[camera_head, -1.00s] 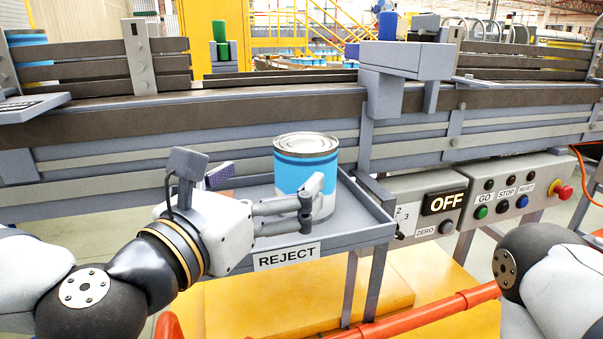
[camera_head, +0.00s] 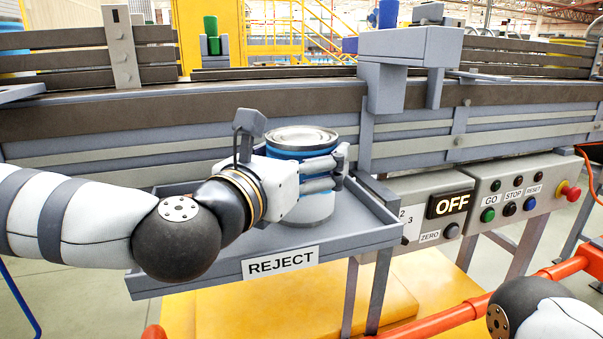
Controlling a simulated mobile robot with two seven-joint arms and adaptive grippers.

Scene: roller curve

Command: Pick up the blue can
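The blue can (camera_head: 303,138) has a silver lid, a blue band and a white lower part. It stands upright on the grey tray labelled REJECT (camera_head: 210,272). My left gripper (camera_head: 335,168) reaches in from the left, with its fingers alongside the front of the can at mid height. The fingers hide part of the can's side. One finger crosses the front; the far side is hidden, so I cannot tell whether it grips the can. My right gripper is outside the view; only part of my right arm shows at the lower right.
A grey conveyor (camera_head: 240,120) runs behind the tray. A grey sensor box (camera_head: 410,47) overhangs to the right of the can. An orange rail (camera_head: 455,312) crosses the lower right.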

